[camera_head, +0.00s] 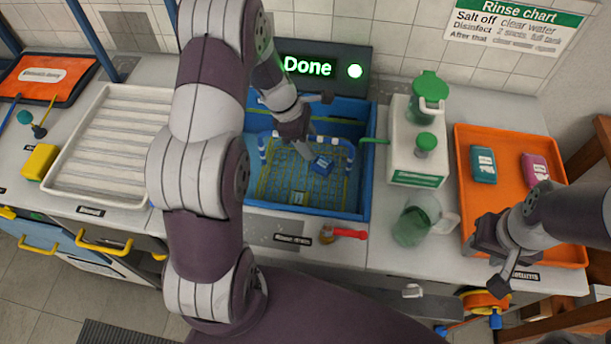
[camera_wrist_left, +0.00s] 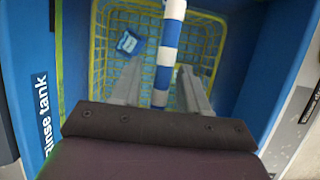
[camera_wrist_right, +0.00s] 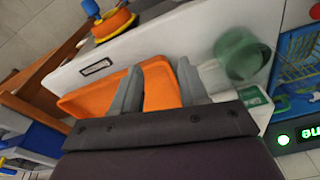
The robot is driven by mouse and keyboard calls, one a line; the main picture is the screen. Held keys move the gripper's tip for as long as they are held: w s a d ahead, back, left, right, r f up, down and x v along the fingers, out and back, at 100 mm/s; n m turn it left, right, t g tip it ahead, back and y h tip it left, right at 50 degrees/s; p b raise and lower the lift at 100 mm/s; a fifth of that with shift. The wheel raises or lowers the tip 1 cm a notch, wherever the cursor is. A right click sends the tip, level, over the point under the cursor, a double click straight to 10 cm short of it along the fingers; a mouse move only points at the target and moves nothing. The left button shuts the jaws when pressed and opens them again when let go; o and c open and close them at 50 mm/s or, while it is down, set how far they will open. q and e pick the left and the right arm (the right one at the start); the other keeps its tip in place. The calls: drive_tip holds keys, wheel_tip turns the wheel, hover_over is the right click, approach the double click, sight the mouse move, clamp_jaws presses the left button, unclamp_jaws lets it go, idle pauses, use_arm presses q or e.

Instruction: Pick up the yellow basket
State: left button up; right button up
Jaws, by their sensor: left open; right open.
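The yellow basket (camera_head: 285,184) sits inside the blue rinse tank (camera_head: 367,178). Its blue-and-white striped handle (camera_head: 345,147) rises above it. A small blue packet (camera_head: 322,165) lies in the basket. My left gripper (camera_head: 314,132) is over the tank, open. In the left wrist view, the handle (camera_wrist_left: 166,55) runs lengthwise between the spread fingers (camera_wrist_left: 158,90), with a gap visible on each side; I cannot tell whether it lies at fingertip depth. The basket mesh (camera_wrist_left: 205,42) shows below.
The orange tray (camera_head: 480,135) holds a teal and a pink packet. A green-lidded dispenser (camera_head: 418,155) and a green jug (camera_head: 412,220) stand right of the tank. A white ribbed tray (camera_head: 115,130) lies to its left. A lit "Done" sign (camera_head: 310,67) stands behind.

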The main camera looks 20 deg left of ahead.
use_arm(q)
drive_tip(key=shift+f, duration=0.25)
idle(0.5)
clamp_jaws()
idle(1.4)
